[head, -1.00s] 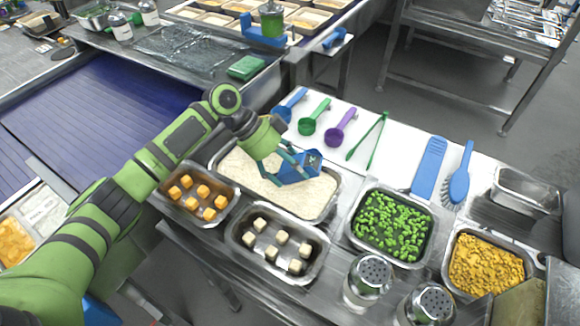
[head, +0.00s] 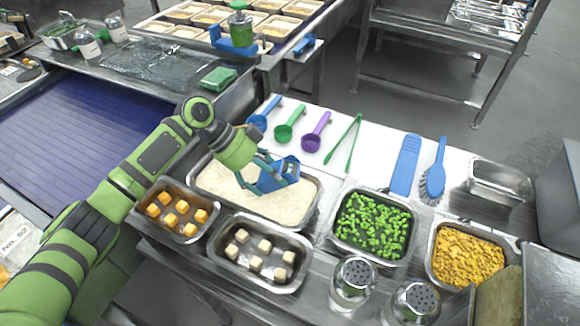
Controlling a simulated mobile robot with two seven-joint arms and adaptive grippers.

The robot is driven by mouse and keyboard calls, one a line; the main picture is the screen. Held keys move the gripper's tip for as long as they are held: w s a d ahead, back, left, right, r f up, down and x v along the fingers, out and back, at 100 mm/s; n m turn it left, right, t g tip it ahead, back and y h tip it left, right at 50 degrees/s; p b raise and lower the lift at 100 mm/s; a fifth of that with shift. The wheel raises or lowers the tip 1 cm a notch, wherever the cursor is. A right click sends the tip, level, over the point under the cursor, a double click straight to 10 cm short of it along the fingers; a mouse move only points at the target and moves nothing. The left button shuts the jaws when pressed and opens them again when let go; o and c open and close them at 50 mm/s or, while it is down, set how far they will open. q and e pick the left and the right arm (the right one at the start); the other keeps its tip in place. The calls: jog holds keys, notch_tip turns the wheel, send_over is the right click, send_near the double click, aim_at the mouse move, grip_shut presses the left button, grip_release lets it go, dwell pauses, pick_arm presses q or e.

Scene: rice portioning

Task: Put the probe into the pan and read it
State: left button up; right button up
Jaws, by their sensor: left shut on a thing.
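The rice pan (head: 311,209) is a steel pan of white rice on the steel counter. My left gripper (head: 266,177) is over the right half of this pan, shut on a blue block-like thing (head: 281,175), which I take to be the probe. It is held tilted, low over the rice. Any thin tip is hidden or too small to see, so I cannot tell whether it is in the rice. No reading can be made out. My right gripper is not in view.
Pans of orange cubes (head: 205,227), pale cubes (head: 217,257), peas (head: 408,258) and yellow bits (head: 432,272) surround the rice. Scoops (head: 316,132), green tongs (head: 343,144) and a blue brush (head: 435,178) lie behind. Two shakers (head: 353,283) (head: 412,303) stand in front.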

aim_at(269, 176)
pick_arm(q)
notch_tip(269, 176, up, 10)
jog(key=p, duration=0.7)
jog(key=shift+f, duration=0.1)
